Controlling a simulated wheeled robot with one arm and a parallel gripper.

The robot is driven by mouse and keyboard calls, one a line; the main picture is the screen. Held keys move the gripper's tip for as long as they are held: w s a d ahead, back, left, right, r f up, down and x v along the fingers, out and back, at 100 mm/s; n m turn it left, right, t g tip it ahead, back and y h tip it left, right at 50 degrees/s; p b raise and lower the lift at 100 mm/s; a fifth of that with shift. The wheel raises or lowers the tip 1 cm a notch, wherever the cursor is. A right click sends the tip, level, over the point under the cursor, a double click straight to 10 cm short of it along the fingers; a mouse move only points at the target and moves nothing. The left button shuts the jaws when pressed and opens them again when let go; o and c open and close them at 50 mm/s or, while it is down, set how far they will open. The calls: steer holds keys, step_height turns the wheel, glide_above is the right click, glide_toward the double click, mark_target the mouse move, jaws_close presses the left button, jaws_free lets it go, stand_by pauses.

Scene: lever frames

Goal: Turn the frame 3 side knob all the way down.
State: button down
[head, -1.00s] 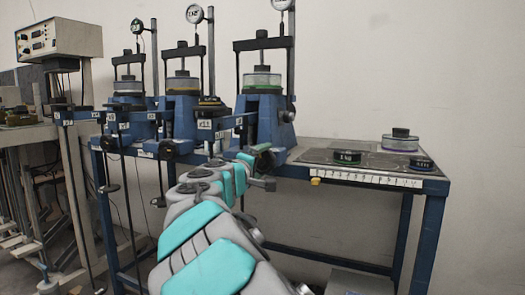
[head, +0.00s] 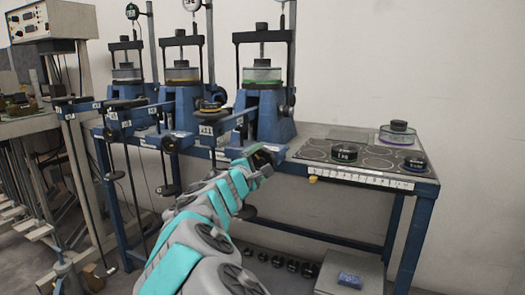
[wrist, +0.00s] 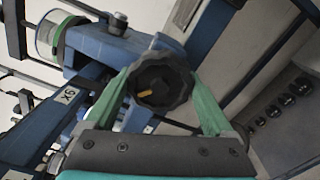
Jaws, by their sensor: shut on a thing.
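A black lobed knob (wrist: 160,72) with a yellow mark fills the middle of the wrist view. The mark lies left of and below its centre. My gripper (wrist: 158,84) has its green fingers on both sides of the knob and is shut on it. In the head view, my gripper (head: 262,158) is at the front of the rightmost blue lever frame (head: 275,118), low on its right side. The knob is mostly hidden there by my fingers.
Two more blue frames (head: 183,105) stand to the left, with lever arms jutting forward. To the right, the bench top (head: 345,165) holds several weights and a clear dish (head: 397,135). Several black weights (head: 277,262) and a grey box (head: 350,275) are on the floor below.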

steer(key=shift+d+r+n, duration=0.15)
steer(key=shift+n, duration=0.45)
jaws_free()
steer(key=shift+w+d, duration=0.1)
steer(key=shift+s+a, duration=0.35)
steer(key=shift+s, duration=0.2)
steer(key=shift+b+v, duration=0.4)
steer(key=shift+v, duration=2.1)
